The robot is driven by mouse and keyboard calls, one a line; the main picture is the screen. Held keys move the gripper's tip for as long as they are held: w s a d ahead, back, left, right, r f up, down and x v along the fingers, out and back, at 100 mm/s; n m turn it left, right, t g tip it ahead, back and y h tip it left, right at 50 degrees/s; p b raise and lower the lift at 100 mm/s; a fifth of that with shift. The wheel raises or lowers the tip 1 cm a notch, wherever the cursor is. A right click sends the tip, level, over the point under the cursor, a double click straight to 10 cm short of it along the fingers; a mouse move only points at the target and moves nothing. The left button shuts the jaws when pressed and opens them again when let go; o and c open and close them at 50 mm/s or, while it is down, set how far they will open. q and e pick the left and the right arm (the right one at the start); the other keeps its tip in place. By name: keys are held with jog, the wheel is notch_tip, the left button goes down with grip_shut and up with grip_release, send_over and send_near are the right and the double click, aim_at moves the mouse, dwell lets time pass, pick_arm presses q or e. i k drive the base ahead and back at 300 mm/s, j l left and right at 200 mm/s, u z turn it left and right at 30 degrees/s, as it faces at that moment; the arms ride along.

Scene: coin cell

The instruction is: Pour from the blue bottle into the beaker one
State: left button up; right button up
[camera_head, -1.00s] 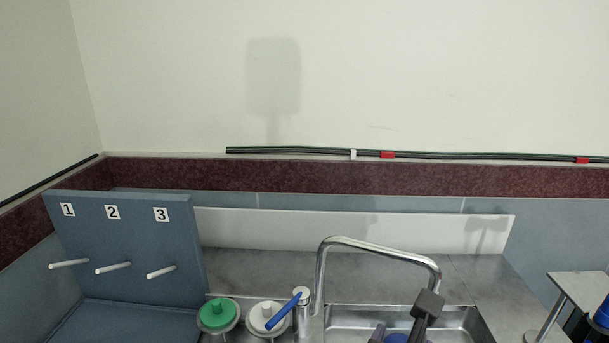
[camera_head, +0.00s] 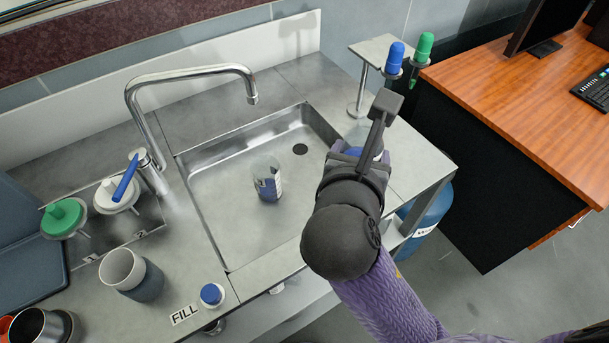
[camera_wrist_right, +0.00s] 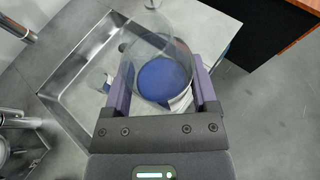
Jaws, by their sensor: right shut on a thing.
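My right gripper (camera_head: 360,150) is over the right rim of the sink. Its two fingers (camera_wrist_right: 161,88) are shut on a clear glass vessel with a blue round part, the blue bottle (camera_wrist_right: 163,80); in the head view a bit of blue (camera_head: 354,152) shows at the fingers. How far the bottle tilts is hard to tell. A clear glass beaker (camera_head: 267,183) with a dark blue and white label stands on the sink floor, left of the gripper and apart from it. I cannot read a number on it. My left gripper is not in view.
The steel sink (camera_head: 225,215) has a curved tap (camera_head: 190,75) at its left. A grey cup (camera_head: 130,275), green-topped (camera_head: 63,217) and white-topped (camera_head: 115,196) pieces, and a blue cap (camera_head: 211,293) near "FILL" are on the left. Blue (camera_head: 395,58) and green (camera_head: 424,48) capped items stand behind.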

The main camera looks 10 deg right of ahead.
aim_at(265, 169)
jog(key=l+u, duration=0.65)
jog(key=u, duration=0.15)
jog(key=l+u, duration=0.4)
jog(key=i+j, duration=0.05)
jog(key=j, duration=0.05)
